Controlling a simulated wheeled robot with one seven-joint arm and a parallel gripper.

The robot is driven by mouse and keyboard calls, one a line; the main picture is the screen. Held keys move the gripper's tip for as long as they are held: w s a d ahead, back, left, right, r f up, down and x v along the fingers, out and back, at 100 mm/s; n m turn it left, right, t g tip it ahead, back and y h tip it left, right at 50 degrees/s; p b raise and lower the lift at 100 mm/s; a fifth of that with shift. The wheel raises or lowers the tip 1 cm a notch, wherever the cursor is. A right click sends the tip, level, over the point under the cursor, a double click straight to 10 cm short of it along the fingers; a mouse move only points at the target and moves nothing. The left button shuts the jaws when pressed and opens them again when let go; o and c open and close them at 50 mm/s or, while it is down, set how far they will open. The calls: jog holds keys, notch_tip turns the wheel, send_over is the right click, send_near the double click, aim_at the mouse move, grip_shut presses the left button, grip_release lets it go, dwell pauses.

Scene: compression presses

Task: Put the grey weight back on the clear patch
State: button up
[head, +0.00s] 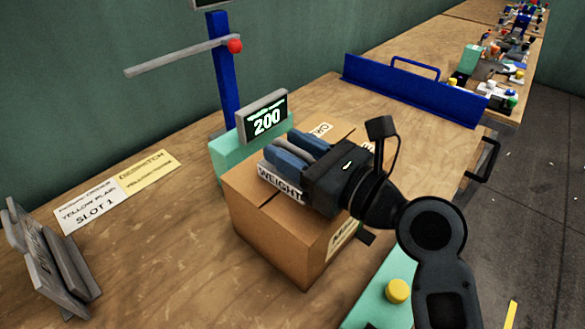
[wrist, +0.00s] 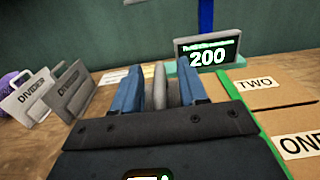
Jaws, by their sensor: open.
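The grey weight (head: 290,148) sits on top of a cardboard box, with a white WEIGHT label (head: 280,186) on its side. Much of it is hidden by my gripper. My gripper (head: 292,155) is open, its blue fingers on either side of the weight's grey upright part. In the wrist view that grey part (wrist: 160,84) stands between the two fingers (wrist: 160,92), with gaps showing at the top. I cannot tell whether either finger touches it. No marked clear patch can be made out; bare tabletop (head: 165,240) lies left of the box.
The box (head: 268,232) stands before a green press with a blue post (head: 222,75), grey lever (head: 180,58) and display (head: 264,118) reading 200. Grey dividers (head: 50,262) stand at left. Paper cards (head: 118,190) lie behind. A blue panel (head: 410,92) stands at right.

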jog(key=shift+c, duration=0.2)
grip_shut()
dwell(0.6)
dwell(0.4)
jog(key=shift+r, duration=0.2)
